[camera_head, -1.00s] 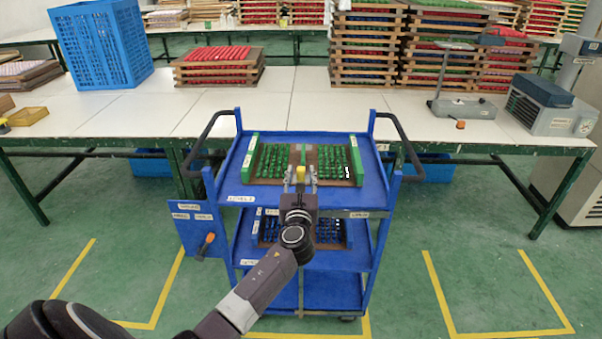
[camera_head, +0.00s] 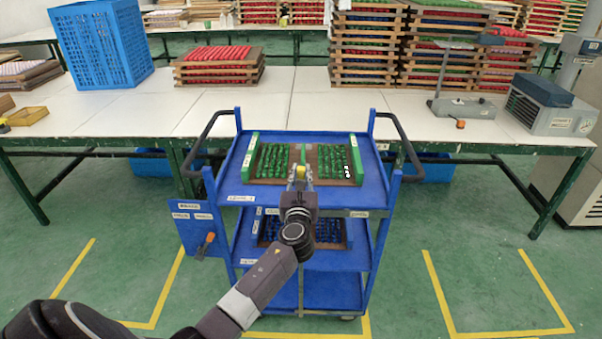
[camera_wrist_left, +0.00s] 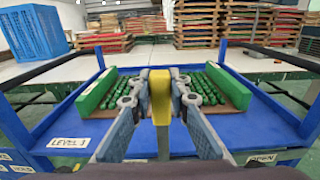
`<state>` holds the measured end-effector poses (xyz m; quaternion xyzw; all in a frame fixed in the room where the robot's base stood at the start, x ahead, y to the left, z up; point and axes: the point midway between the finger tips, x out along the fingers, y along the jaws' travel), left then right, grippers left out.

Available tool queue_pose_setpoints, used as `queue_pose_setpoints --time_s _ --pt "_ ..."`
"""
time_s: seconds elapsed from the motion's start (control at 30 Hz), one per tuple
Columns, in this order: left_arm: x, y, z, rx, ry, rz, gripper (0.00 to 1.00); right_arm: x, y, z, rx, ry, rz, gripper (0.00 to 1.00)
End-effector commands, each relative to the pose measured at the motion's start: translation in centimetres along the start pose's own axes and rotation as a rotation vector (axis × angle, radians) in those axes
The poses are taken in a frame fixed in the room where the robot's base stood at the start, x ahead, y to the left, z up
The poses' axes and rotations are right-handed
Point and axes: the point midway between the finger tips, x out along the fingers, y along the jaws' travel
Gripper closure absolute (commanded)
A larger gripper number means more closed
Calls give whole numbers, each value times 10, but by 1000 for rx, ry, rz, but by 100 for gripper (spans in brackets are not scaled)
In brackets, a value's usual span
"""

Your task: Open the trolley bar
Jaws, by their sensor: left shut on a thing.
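The blue trolley (camera_head: 232,186) stands in front of the long table, with black handles at both sides and trays on two shelves. A yellow upright bar (camera_wrist_left: 161,105) stands at the front of the top shelf, before a green-sided tray (camera_wrist_left: 95,95). Its yellow top (camera_head: 300,170) also shows in the head view. My left gripper (camera_head: 300,179) reaches over the trolley's front, its two fingers shut on the yellow bar from both sides. The bar's lower end is partly hidden in the wrist view. My right gripper is not in view.
A long white table (camera_head: 285,112) runs behind the trolley, bearing a blue crate (camera_head: 100,45) and stacked trays. A blue side panel (camera_head: 190,225) with an orange-handled tool hangs at the trolley's left. Green floor with yellow markings is free on both sides.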

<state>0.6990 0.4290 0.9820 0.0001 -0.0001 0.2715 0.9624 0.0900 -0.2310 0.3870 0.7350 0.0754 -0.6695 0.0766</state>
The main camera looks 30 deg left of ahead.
Motion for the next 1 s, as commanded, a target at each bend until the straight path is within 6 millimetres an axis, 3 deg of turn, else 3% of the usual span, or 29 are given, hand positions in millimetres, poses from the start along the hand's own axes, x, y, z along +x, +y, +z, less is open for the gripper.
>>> queue_pose_setpoints --time_s 0.17,0.27,0.7,1.0 --pt "0 -8 -1 -1 1 0 100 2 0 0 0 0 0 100" --pt "0 -24 -1 -2 1 -4 100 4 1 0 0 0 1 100" --pt "0 -143 -4 -2 -1 -5 100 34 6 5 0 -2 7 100" --pt "-1 -198 -3 0 0 -3 100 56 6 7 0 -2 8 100"
